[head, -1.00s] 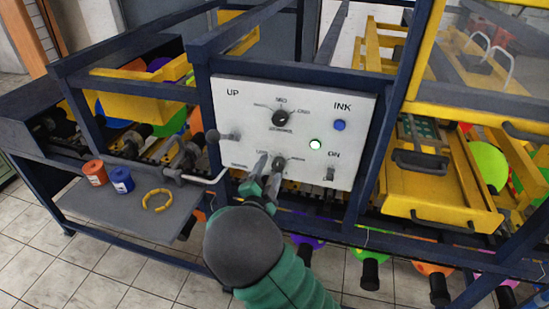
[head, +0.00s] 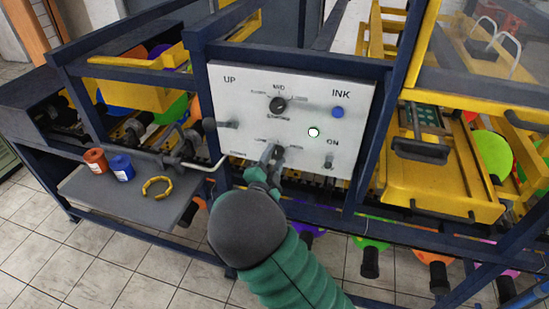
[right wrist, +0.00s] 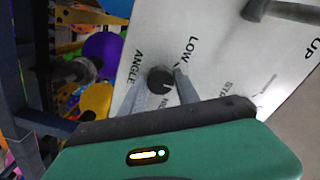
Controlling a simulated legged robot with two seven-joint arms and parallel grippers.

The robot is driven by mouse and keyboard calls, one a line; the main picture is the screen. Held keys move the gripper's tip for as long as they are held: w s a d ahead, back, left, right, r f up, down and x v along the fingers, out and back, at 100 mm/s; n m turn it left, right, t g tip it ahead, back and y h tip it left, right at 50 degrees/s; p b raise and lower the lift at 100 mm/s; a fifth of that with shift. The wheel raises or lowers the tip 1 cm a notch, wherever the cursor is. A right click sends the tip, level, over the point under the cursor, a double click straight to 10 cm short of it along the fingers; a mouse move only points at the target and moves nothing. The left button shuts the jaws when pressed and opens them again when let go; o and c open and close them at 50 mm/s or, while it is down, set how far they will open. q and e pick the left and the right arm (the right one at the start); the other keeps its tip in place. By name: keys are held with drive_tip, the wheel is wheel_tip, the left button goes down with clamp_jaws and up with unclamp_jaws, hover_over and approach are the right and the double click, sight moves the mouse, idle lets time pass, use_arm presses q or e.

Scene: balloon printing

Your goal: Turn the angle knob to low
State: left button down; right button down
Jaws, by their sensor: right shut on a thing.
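The angle knob (right wrist: 160,78) is a small dark round knob low on the white control panel (head: 230,95). In the right wrist view it sits between the two grey fingers, with the printed words ANGLE and LOW beside it. My right gripper (head: 272,155) is shut on this knob, its fingers pointing up at the panel. It also shows in the right wrist view (right wrist: 159,92). In the head view the fingers hide most of the knob, and I cannot tell its pointer setting. My left gripper is not in view.
Above is another dark knob (head: 278,105), marked MID. A blue button (head: 337,113), a white lit lamp (head: 313,132) and an ON switch (head: 329,162) are to its right. A lever (head: 225,124) sticks out at left. A shelf (head: 140,206) holds ink bottles and a yellow ring.

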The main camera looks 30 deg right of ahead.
drive_tip(key=shift+f, duration=0.15)
drive_tip(key=shift+n, duration=0.7)
drive_tip(key=n+p, duration=0.1)
drive_tip(key=n, duration=0.3)
drive_tip(key=shift+p, duration=0.35)
drive_tip(key=n+p, duration=0.2)
drive_tip(key=n, duration=0.4)
drive_tip(key=shift+n+p, duration=0.3)
drive_tip(key=c, duration=0.9)
unclamp_jaws()
